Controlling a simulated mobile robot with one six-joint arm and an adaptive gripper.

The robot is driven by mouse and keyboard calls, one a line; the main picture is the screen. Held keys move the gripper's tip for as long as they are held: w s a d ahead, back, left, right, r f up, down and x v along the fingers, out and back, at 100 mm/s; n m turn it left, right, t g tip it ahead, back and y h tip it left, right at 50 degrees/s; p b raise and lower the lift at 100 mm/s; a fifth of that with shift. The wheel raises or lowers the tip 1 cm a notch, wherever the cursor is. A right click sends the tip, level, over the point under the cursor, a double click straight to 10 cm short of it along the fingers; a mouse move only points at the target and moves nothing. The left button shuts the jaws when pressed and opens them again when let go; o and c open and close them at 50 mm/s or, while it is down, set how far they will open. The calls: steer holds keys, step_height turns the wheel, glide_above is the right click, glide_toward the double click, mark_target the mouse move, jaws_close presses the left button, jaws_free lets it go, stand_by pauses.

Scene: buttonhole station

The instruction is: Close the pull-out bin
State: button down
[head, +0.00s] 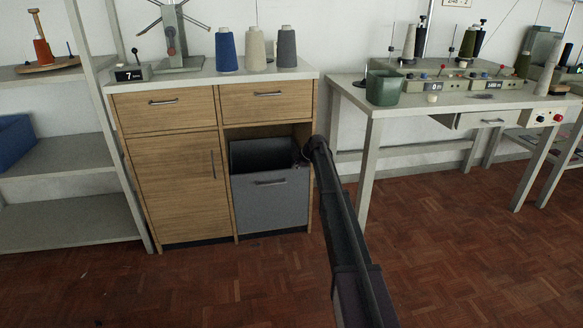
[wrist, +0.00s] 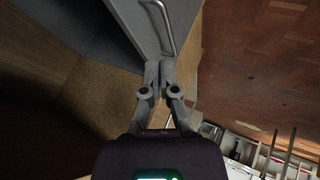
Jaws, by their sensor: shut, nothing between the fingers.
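The pull-out bin has a grey front (head: 270,207) with a bar handle (head: 270,182) and sits in the lower right bay of a wooden cabinet (head: 172,180). The bin stands partly out, and its dark open top shows behind the front. In the wrist view the grey front (wrist: 135,18) and its handle (wrist: 163,25) are at the top. My gripper (wrist: 160,65) is shut and empty, with its fingertips at the side edge of the bin front; I cannot tell whether they touch. In the head view my arm mostly hides the gripper (head: 302,161) at the bin's upper right corner.
Thread cones (head: 256,49) and a stand are on the cabinet top. A work table (head: 450,100) with a green container (head: 384,87) stands to the right, its leg near my arm. Shelves (head: 65,160) stand to the left. The parquet floor (head: 200,285) in front is clear.

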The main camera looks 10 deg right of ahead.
steer(key=shift+p+v, duration=0.6)
steer(key=shift+v, duration=0.45)
steer(key=s+a+m+g+h+p, duration=0.1)
steer(key=s+a+m+g, duration=0.3)
steer(key=s, duration=1.4)
steer(key=s+a+m+h+p, duration=0.25)
steer(key=s+m, duration=0.45)
steer(key=s, duration=1.1)
steer(key=s+a+m+g+h+p, duration=0.1)
steer(key=s+a+m+g, duration=0.3)
steer(key=s, duration=1.4)
step_height(320, 180, up, 39)
steer(key=m+t+p, duration=0.1)
steer(key=t+p, duration=0.1)
steer(key=p, duration=3.6)
steer(key=shift+d+m, duration=0.3)
